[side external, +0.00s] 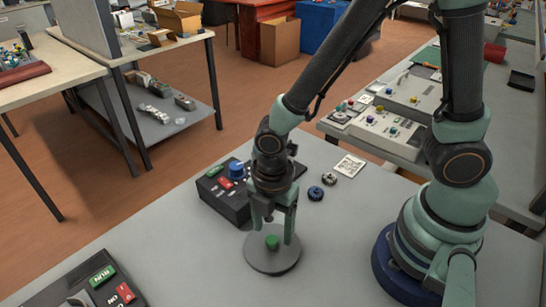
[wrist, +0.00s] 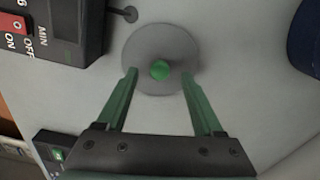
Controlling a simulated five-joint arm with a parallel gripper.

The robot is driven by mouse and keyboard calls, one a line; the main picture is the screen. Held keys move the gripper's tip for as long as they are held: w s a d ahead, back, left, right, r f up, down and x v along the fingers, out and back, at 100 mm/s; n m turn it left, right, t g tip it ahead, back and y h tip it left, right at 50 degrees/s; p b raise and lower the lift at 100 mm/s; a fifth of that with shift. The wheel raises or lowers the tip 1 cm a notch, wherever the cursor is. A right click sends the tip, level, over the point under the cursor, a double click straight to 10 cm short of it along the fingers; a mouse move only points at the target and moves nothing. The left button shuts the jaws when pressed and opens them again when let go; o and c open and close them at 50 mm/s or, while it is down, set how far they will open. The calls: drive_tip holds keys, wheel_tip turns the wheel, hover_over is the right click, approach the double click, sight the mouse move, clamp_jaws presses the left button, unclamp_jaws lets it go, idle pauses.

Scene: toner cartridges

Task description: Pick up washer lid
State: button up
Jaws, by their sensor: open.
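The washer lid (side external: 259,261) is a flat grey disc with a green knob (side external: 272,242) at its middle, lying on the grey table. It also shows in the wrist view (wrist: 150,36), with its green knob (wrist: 160,70) lying between the fingertips in the picture. My gripper (side external: 272,238) is open above the lid, its two green fingers on either side of the knob. In the wrist view the fingers (wrist: 160,72) are apart, with a gap between each finger and the knob. I cannot tell the exact height of the fingertips over the disc.
A black control box (side external: 226,207) with a blue dial and red and green switches stands just behind and left of the lid. A second dark box (side external: 88,281) is at the front left. Small round parts (side external: 316,193) and a printed card (side external: 349,166) lie behind right.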

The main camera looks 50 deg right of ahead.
drive_tip(key=shift+f, duration=1.15)
clamp_jaws()
drive_tip(key=shift+r, duration=0.1)
